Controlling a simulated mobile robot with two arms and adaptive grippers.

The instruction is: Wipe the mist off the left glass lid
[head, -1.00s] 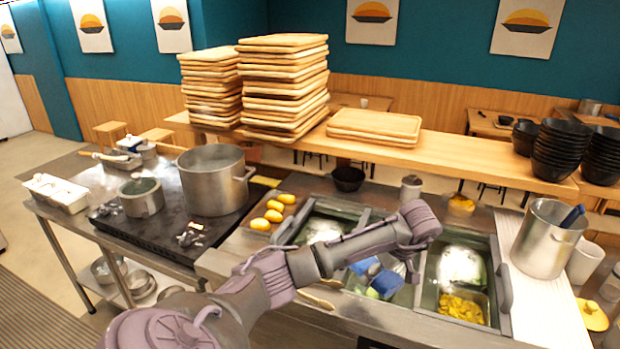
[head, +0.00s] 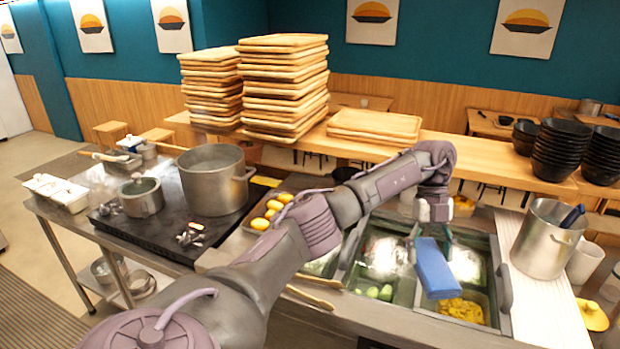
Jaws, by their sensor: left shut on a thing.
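My left gripper (head: 434,222) is shut on a blue cloth or sponge (head: 435,268), which hangs over the divide between two counter wells. I cannot tell whether it touches glass. A glass cover (head: 384,256) with a whitish, cloudy patch lies left of the blue piece. Another cloudy glass cover (head: 467,264) lies to its right, partly hidden by it. A further well at the left is mostly hidden behind my left arm. My right gripper is not in view.
Yellow food (head: 462,310) and green food (head: 374,291) sit in front of the covers. A steel pot (head: 546,240) stands at the right. A large pot (head: 214,180) is on the stove. Stacked boards (head: 284,85) and black bowls (head: 562,150) stand on the raised shelf.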

